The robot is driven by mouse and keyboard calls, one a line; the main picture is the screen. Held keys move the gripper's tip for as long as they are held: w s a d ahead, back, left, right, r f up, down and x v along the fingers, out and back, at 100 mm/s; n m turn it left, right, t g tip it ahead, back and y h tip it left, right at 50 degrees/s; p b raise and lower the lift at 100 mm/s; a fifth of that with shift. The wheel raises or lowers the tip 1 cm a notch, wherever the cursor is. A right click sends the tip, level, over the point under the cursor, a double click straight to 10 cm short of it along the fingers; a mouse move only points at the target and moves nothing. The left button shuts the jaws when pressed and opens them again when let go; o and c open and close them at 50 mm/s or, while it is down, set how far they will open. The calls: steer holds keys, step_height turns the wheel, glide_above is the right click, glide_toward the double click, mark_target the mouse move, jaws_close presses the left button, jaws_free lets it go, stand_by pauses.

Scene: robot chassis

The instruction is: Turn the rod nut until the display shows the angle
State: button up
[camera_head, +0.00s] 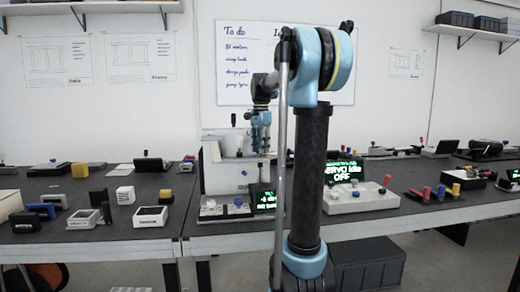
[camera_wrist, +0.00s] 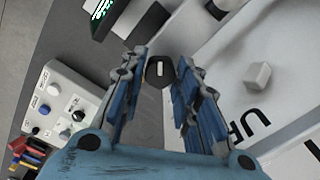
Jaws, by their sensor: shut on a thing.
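In the wrist view, my gripper (camera_wrist: 160,82) has one blue finger on each side of a dark, round or many-sided nut (camera_wrist: 157,74) with a pale mark on its face. It is shut on this nut; the exact contact is hard to see. In the head view my gripper (camera_head: 262,146) points down in front of a white machine (camera_head: 215,172). A small dark display with green text (camera_head: 264,200) stands low beside the machine; a display edge (camera_wrist: 103,14) also shows at the top of the wrist view. Its angle reading is not legible.
A second green display (camera_head: 342,172) reads SERVO and OFF above a white control box (camera_head: 360,197). A control panel (camera_wrist: 62,108) with knobs lies left in the wrist view. Small blocks and boxes cover the left bench (camera_head: 95,255). A grey crate (camera_head: 367,264) stands below.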

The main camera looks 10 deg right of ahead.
steer(key=shift+n, duration=0.4)
steer(key=o, duration=1.1)
steer(key=shift+w, duration=0.1)
steer(key=shift+c, duration=0.2)
step_height(320, 180, up, 12)
